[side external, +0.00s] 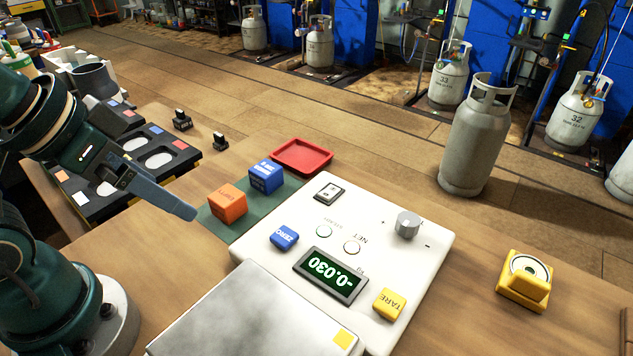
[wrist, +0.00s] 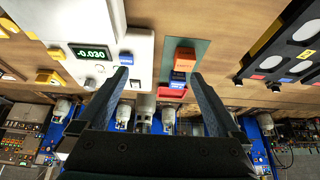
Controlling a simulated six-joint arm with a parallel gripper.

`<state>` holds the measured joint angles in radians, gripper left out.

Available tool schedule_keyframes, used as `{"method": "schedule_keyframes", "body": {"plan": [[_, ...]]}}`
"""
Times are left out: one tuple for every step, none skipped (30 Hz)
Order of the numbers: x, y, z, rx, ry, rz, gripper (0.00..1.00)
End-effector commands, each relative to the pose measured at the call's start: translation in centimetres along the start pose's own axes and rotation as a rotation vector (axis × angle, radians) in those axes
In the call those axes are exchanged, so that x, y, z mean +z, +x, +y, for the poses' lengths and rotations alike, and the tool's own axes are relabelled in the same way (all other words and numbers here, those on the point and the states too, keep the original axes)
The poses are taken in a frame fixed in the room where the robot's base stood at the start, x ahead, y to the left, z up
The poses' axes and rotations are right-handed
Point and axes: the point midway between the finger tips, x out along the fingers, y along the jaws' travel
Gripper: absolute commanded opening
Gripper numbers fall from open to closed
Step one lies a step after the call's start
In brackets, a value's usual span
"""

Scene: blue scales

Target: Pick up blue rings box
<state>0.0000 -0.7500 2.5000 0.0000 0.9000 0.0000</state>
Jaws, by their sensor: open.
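A blue box with white lettering (side external: 266,177) stands on a dark green mat (side external: 216,228), beside an orange box (side external: 228,204). It is most likely the blue rings box, but its lettering is too small to read. In the wrist view the blue box (wrist: 177,78) shows just beyond the orange box (wrist: 185,58), near the right finger. My gripper (side external: 188,210) is left of both boxes in the side view, apart from them and above the table. In the wrist view my gripper (wrist: 160,78) is open, with nothing between its fingers.
A red tray (side external: 301,157) lies behind the blue box. A white scale panel (side external: 328,190) reading -0.030 is right of the mat, with a steel plate (side external: 250,318) in front. A black tray (side external: 100,200) is at the left. A yellow object (side external: 525,288) sits at the right.

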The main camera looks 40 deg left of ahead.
Motion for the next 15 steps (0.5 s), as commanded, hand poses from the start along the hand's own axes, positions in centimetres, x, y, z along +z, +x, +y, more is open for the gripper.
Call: {"method": "schedule_keyframes", "body": {"plan": [[0.0, 0.0, 0.0, 0.000, 0.004, 0.000, 1.00], [0.0, 0.0, 0.0, 0.000, 0.012, -0.001, 1.00], [0.1, 0.0, 0.0, -0.001, 0.028, -0.007, 1.00], [0.3, 0.0, -0.2, -0.008, 0.052, -0.015, 1.00], [0.3, -0.1, -0.5, -0.021, 0.084, -0.019, 1.00], [-0.1, -0.5, -1.1, -0.048, 0.141, -0.012, 1.00], [-0.4, -0.7, -1.6, -0.071, 0.184, -0.014, 1.00], [-0.7, -0.9, -2.1, -0.093, 0.228, -0.024, 1.00], [-1.2, -1.1, -2.8, -0.124, 0.294, -0.045, 1.00], [-1.6, -1.1, -3.2, -0.145, 0.342, -0.064, 1.00], [-1.9, -1.2, -3.7, -0.165, 0.388, -0.083, 1.00], [-2.4, -1.2, -4.3, -0.190, 0.447, -0.111, 1.00], [-2.8, -1.2, -4.7, -0.207, 0.492, -0.131, 1.00], [-3.2, -1.1, -5.0, -0.224, 0.535, -0.153, 1.00], [-3.8, -1.0, -5.6, -0.246, 0.594, -0.183, 1.00]]}}
